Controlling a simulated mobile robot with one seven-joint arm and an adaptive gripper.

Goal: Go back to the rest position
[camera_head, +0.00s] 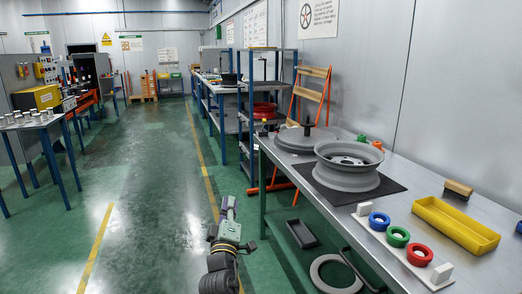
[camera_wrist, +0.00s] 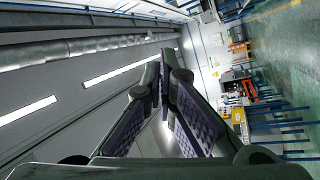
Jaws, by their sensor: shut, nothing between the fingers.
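My gripper (camera_wrist: 165,80) is shut and empty in the wrist view, with its two dark fingers meeting at the tips. The wrist view is turned on its side, with the ceiling at left and the green floor at right. In the head view, part of my arm stands over the floor at the lower middle, left of the workbench (camera_head: 487,188). It is apart from the bench and touches nothing there. I cannot make out the fingertips in the head view.
On the bench are a grey wheel rim (camera_head: 348,180) on a black mat, a board (camera_head: 392,251) with blue, green and red rings, and a yellow tray (camera_head: 455,226). A blue shelf rack (camera_head: 283,110) stands behind. The floor aisle (camera_head: 150,150) is clear.

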